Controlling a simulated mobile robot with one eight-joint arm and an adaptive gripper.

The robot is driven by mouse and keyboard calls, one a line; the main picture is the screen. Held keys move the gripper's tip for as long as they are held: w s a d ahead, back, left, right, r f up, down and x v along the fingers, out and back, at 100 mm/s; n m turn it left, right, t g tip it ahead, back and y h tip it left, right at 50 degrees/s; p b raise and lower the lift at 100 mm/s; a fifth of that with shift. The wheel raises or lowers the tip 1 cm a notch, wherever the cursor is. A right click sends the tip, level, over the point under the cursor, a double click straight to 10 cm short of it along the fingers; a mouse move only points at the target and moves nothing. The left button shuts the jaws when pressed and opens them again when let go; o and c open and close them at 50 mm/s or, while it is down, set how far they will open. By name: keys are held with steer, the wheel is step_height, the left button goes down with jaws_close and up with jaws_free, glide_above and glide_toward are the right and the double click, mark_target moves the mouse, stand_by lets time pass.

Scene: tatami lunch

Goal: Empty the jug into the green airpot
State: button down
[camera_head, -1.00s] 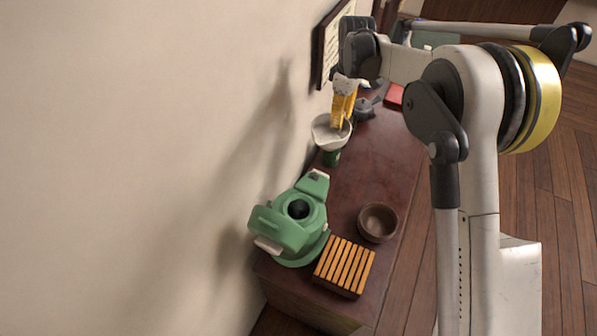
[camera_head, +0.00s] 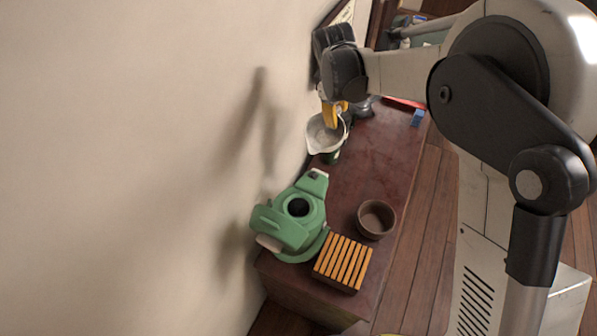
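The green airpot (camera_head: 315,213) stands upright on the near part of the dark red table, its lid swung open and the dark round mouth (camera_head: 298,207) facing up. The pale jug (camera_head: 318,136), with a spout toward the near left, is farther back along the wall. My gripper (camera_head: 333,122), with yellow fingers, reaches down at the jug's far side and appears shut on it; the fingertips are partly hidden. The jug looks roughly upright and held above the table. Its contents are unclear.
A brown bowl (camera_head: 375,219) and a slatted wooden block (camera_head: 343,263) stand near the airpot. A small green object (camera_head: 331,157) shows just below the jug. A dark pot (camera_head: 363,108) and a blue item (camera_head: 417,118) are farther back. The wall runs close along the left.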

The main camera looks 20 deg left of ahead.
mark_target(328, 136)
steer(key=shift+s+a+r+t+p, duration=0.2)
steer(key=shift+s+r+t+p, duration=0.15)
steer(key=shift+s+r+t, duration=0.4)
steer(key=shift+s+a+r+t+p, duration=0.15)
steer(key=shift+s+r+t+p, duration=0.3)
steer(key=shift+s+r, duration=0.5)
steer(key=shift+s+f, duration=0.1)
steer(key=shift+s, duration=0.05)
steer(key=shift+s, duration=0.1)
steer(key=shift+s+a+r+t+h, duration=0.2)
steer(key=shift+s+r+t+h, duration=0.15)
steer(key=shift+s, duration=0.4)
steer(key=shift+s+r, duration=0.1)
steer(key=shift+s+a+r+t+h, duration=0.15)
steer(key=shift+s+r+t, duration=0.6)
steer(key=shift+t, duration=0.1)
steer(key=shift+s+a+r+t+h, duration=0.1)
steer(key=shift+s+a+r+t, duration=0.05)
steer(key=shift+s+r+t, duration=0.55)
stand_by(0.3)
steer(key=shift+s+a+r+t, duration=0.15)
steer(key=shift+s+r+t, duration=0.65)
steer(key=shift+t, duration=0.3)
stand_by(0.3)
steer(key=shift+s+r, duration=0.1)
